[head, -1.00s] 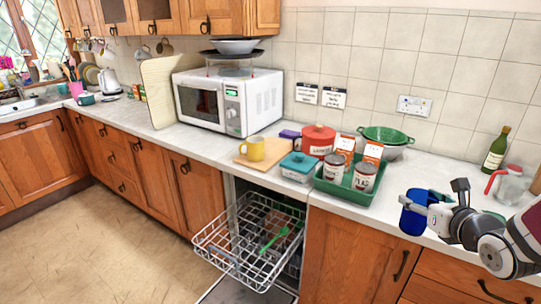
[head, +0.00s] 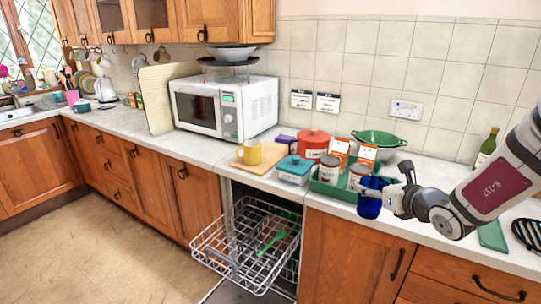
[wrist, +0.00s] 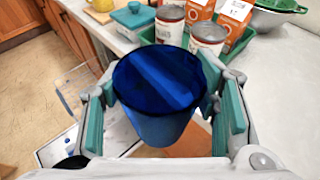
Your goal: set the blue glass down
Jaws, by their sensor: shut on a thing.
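The blue glass (head: 370,199) is upright in my gripper (head: 388,196), at the right end of the green tray, by the front edge of the counter. In the wrist view the blue glass (wrist: 160,95) sits between both green-padded fingers of my gripper (wrist: 165,105), which is shut on it. I see its open rim and it looks empty. The wrist view shows floor and cabinet front around its lower part, so it appears to hang at or just beyond the counter's front edge. Its base is not clearly seen against the counter.
A green tray (head: 325,189) with cans and cartons stands just left of the glass. The open dishwasher rack (head: 240,250) juts out below, holding a green utensil. A teal-lidded box (head: 295,170) and a yellow mug (head: 250,152) on a board are further left. A green colander (head: 382,138) stands behind.

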